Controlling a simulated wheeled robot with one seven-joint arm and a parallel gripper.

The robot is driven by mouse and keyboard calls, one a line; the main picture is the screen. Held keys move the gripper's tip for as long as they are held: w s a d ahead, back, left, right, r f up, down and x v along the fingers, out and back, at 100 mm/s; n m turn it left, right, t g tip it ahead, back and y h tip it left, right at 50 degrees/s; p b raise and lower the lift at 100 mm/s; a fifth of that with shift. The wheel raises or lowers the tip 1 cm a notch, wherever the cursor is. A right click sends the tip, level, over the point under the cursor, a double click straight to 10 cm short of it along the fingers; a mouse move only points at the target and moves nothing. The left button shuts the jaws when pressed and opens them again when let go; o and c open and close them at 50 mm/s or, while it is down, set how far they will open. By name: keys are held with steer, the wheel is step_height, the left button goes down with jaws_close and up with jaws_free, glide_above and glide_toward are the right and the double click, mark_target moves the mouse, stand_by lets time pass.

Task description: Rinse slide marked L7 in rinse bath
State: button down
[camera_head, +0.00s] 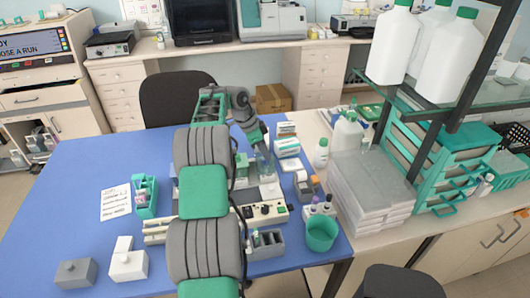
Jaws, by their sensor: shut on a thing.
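My arm crosses the blue table from the front, and my gripper (261,157) points down over the back middle of the staining area. It is shut on a thin, pale, see-through piece that looks like a slide; its L7 mark is too small to read. Just below the gripper are small pale baths (268,190) in a row, partly hidden by my arm. I cannot tell which one is the rinse bath, or whether the slide is inside a bath or above it.
A control unit with a black knob (264,209) stands in front of the baths. A green cup (321,233) is at the front right. A teal bottle rack (145,195) and a paper sheet (115,201) lie left.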

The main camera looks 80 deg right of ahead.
step_height(320, 180, up, 7)
steer(key=p, duration=0.5)
steer(key=shift+p, duration=0.3)
steer(key=shift+r, duration=0.85)
steer(key=shift+w, duration=0.1)
